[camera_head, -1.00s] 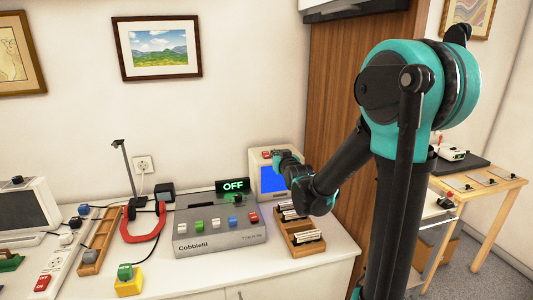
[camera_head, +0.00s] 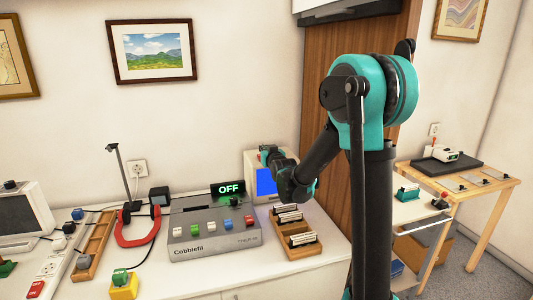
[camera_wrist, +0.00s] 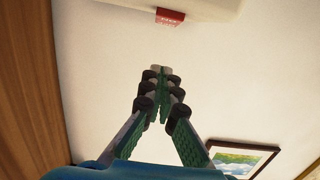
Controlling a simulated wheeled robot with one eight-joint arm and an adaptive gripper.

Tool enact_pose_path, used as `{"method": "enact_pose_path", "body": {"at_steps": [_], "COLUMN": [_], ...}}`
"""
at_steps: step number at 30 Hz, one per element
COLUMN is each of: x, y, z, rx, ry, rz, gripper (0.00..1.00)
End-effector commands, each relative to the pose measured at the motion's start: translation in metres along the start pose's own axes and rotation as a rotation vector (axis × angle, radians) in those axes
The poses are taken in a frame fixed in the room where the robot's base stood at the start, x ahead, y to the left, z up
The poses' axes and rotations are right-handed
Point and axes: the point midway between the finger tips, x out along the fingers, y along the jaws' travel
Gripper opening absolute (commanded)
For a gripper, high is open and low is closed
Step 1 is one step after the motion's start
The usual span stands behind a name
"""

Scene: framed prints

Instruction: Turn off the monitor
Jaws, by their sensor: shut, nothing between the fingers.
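A small beige monitor (camera_head: 250,170) with a lit blue screen (camera_head: 265,181) stands at the back right of the white counter. In the wrist view its beige edge (camera_wrist: 120,8) runs along the top, with a red button (camera_wrist: 170,17) on it. My gripper (camera_wrist: 159,72) is shut and empty, its fingertips apart from the button in that picture. In the head view my gripper (camera_head: 267,153) is at the monitor's top, and my arm covers the monitor's right part. The red button is hidden there, and contact cannot be told.
A grey Cobblefil box (camera_head: 212,240) with coloured buttons and a green OFF sign (camera_head: 228,188) stands left of the monitor. A wooden rack (camera_head: 298,240) is in front. Another, dark-screened monitor (camera_head: 18,213) is at far left. A wooden panel (camera_head: 320,130) rises at right.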

Motion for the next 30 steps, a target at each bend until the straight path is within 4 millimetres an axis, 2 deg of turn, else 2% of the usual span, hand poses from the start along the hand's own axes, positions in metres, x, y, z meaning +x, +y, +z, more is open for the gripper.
{"method": "enact_pose_path", "body": {"at_steps": [4, 9, 15, 30], "x": [0.03, 0.034, 0.036, 0.038], "y": [0.0, 0.0, 0.0, 0.0], "z": [0.0, 0.023, 0.037, 0.04], "rx": [0.0, 0.0, 0.0, 0.0], "ry": [0.0, 0.0, 0.0, -0.025], "rz": [0.0, 0.0, 0.0, 0.0], "gripper": [0.0, 0.0, 0.0, 0.0]}}
